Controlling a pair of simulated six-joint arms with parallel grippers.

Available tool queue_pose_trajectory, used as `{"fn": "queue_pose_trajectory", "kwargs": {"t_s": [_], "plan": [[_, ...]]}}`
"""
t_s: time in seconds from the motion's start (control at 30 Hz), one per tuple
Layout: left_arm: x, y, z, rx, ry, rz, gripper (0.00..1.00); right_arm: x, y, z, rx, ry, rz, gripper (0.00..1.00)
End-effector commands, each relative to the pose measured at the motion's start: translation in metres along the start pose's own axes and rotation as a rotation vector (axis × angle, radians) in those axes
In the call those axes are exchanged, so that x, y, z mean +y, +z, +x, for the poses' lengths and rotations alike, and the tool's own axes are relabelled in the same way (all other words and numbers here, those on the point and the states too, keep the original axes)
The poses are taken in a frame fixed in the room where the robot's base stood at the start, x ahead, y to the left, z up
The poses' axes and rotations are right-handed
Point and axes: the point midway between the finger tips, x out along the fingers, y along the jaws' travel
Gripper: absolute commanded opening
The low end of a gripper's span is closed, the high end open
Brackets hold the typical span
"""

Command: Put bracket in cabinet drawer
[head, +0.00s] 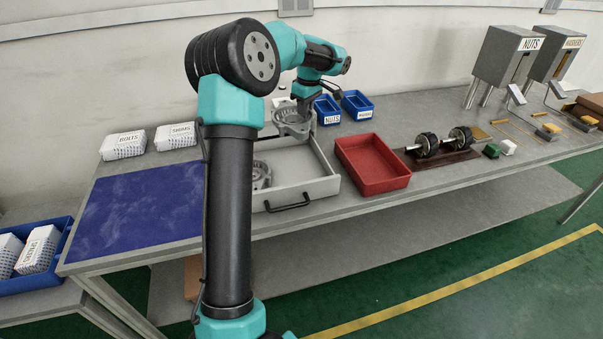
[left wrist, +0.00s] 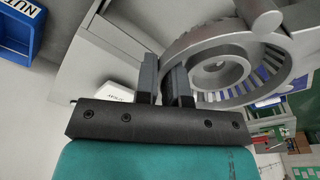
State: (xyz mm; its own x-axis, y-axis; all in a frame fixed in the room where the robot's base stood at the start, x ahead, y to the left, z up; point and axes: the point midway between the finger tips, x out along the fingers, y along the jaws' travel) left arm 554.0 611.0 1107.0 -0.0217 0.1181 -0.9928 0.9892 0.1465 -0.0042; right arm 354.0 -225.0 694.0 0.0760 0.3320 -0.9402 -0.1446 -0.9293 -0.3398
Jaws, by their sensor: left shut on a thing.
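My left gripper (head: 304,101) is shut on a grey, round metal bracket (head: 290,125). It grips the rim, and the bracket hangs over the rear part of the open drawer. In the left wrist view, the gripper's fingers (left wrist: 166,78) close on the edge of the bracket (left wrist: 222,68), which shows a slotted ring and a central hub. The light grey drawer (head: 316,187) is pulled open, with a black handle in front. A second, similar grey part (head: 261,175) lies inside it at the left, partly behind my arm. My right gripper is not in view.
A red tray (head: 372,178) stands just right of the drawer. Blue bins (head: 357,104) stand behind. A blue mat (head: 140,205) and white boxes (head: 176,135) are to the left. A shaft assembly (head: 442,143) lies right of the tray. The drawer floor's right side looks clear.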

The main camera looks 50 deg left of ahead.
Motion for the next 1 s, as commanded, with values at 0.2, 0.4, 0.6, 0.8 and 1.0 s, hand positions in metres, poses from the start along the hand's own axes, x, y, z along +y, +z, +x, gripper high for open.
{"fn": "queue_pose_trajectory", "kwargs": {"t_s": [0.2,0.4,0.6,0.8,1.0], "plan": [[0.000,-0.001,-0.001,0.001,0.001,-0.001,0.00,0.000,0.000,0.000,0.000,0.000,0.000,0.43],[0.000,-0.001,-0.001,0.001,0.001,0.000,0.00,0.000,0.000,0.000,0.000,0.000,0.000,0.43],[0.000,0.000,-0.001,0.001,0.001,0.000,0.00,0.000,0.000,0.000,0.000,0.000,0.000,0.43],[0.000,0.001,0.014,0.001,-0.002,0.001,0.00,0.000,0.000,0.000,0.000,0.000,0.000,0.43],[0.000,0.005,0.049,0.001,-0.002,0.000,0.00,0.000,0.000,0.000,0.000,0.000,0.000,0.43]]}}
